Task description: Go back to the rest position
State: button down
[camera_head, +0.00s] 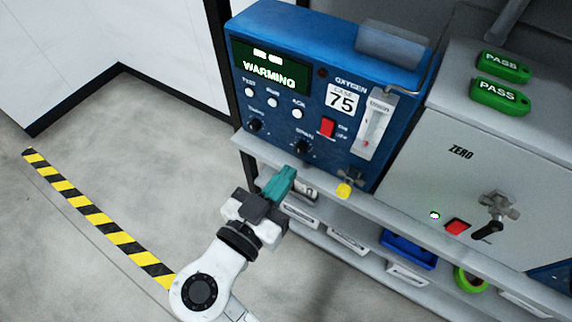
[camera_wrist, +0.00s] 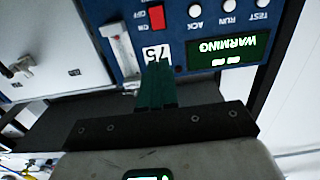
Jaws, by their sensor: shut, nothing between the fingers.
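My gripper (camera_head: 284,178) has teal fingers pressed together, with nothing between them. In the head view it is in front of the blue oxygen analyser (camera_head: 290,75), near its lower front and above the shelf edge. In the wrist view the shut fingers (camera_wrist: 157,75) point toward the analyser's front panel (camera_wrist: 180,45), which appears upside down. The fingers overlap the lower edge of the "75" label there. Whether the fingertips touch the panel cannot be told, but they look apart from it.
A grey cabinet (camera_head: 490,170) marked ZERO stands to the right, with two green PASS tags (camera_head: 500,95) on top. A shelf (camera_head: 330,205) with labelled bins and a blue tray (camera_head: 408,249) lies below. Open floor (camera_head: 130,160) with a striped line (camera_head: 95,215) is to the left.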

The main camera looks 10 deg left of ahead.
jog(key=shift+d, duration=0.1)
jog(key=d+f+g+h, duration=0.1)
jog(key=d+f+g, duration=0.45)
jog(key=d, duration=0.55)
jog(key=d+f+g, duration=0.4)
jog(key=d+f, duration=0.3)
jog(key=d, duration=0.5)
jog(key=s+d+f+n+g+y, duration=0.1)
jog(key=s+d+f+g+y, duration=0.2)
jog(key=s, duration=0.6)
jog(key=s+d+f+n+g+y, duration=0.2)
jog(key=s+d+f, duration=0.3)
jog(key=s, duration=0.5)
jog(key=shift+d+f+n+g+y, duration=0.3)
jog(key=shift+d+g+y, duration=0.35)
jog(key=shift+d+y, duration=0.4)
jog(key=shift+d, duration=0.15)
